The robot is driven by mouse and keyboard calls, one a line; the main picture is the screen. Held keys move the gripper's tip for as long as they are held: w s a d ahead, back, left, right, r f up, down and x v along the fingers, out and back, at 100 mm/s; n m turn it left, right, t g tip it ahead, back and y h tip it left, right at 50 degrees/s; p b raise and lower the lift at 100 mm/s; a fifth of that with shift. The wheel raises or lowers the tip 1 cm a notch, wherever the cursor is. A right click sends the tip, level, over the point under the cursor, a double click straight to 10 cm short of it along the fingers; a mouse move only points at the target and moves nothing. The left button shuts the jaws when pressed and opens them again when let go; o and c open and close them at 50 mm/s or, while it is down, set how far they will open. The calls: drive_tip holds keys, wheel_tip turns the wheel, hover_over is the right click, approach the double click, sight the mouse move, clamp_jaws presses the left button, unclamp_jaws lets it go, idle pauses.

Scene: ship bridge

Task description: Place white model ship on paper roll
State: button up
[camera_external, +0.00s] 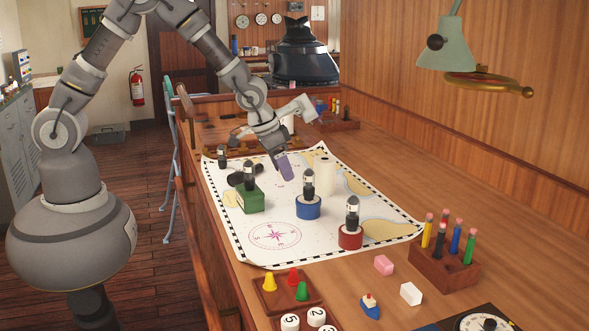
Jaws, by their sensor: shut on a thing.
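I cannot make out a plainly white model ship. A small toy boat (370,308) with a blue hull, white cabin and red top sits on the near part of the table.
Dark-topped pieces stand on a green block (250,200), a blue base (307,208) and a red base (350,239) on the chart (330,240). A pencil holder (440,268) is at right. Pink (383,265) and white (411,294) blocks lie in front. Bare wood runs along the right.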

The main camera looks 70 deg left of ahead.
drive_tip(key=w+a+r+p, duration=0.2)
drive_tip(key=a+r, duration=0.2)
drive_tip(key=a, duration=0.8)
hover_over(328, 158)
drive_tip(key=s, duration=0.2)
drive_tip(key=shift+w+d+f, duration=0.1)
drive_tip(key=shift+d+f, duration=0.15)
drive_tip(key=shift+f, duration=2.2)
drive_tip(key=shift+f, duration=0.1)
drive_tip(key=o, duration=1)
